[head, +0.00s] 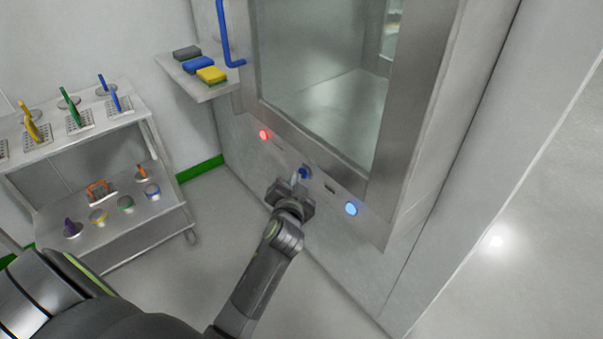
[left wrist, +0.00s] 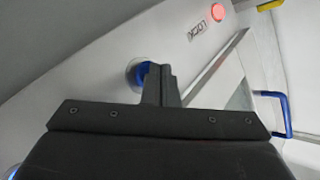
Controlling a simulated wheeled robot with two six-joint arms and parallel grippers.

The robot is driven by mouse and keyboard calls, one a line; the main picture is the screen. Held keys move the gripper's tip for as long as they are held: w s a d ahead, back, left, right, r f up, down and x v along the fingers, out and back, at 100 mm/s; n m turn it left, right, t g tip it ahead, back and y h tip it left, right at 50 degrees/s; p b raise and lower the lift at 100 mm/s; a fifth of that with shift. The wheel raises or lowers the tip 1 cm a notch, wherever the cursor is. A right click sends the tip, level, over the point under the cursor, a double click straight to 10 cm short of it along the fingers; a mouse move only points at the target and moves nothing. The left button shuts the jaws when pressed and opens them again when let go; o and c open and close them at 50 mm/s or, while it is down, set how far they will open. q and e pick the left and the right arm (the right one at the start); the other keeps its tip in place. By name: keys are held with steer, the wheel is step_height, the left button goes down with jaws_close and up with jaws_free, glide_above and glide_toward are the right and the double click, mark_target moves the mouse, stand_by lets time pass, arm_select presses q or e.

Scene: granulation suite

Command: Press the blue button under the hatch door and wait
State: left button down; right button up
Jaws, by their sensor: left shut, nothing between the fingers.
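The hatch door (head: 330,75) is a glass pane in a grey metal frame, and it looks closed. Below it, the blue button (head: 306,173) sits in the wall panel between a lit red lamp (head: 264,134) and a lit blue lamp (head: 351,209). My left gripper (head: 296,180) is shut and empty, its fingertips right at the blue button. In the left wrist view the blue button (left wrist: 132,75) is partly hidden behind the fingers (left wrist: 160,80). I cannot tell whether they touch or press it. My right gripper is not in view.
A blue door handle (head: 223,40) stands at the door's left edge. A wall shelf (head: 215,92) with grey, blue and yellow sponges is beside it. A two-level rack (head: 70,150) with brushes and scoops stands at left. The floor between is clear.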

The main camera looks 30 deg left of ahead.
arm_select(q)
steer(key=shift+s+a, duration=0.25)
steer(key=shift+s, duration=0.35)
steer(key=shift+s+a+p, duration=0.25)
steer(key=shift+s+a, duration=0.05)
steer(key=shift+s, duration=0.45)
steer(key=shift+s+a+p, duration=0.2)
steer(key=shift+s+a, duration=0.15)
steer(key=shift+s, duration=0.45)
steer(key=shift+s+a+p, duration=0.25)
steer(key=shift+s+a, duration=0.05)
steer(key=shift+s, duration=0.45)
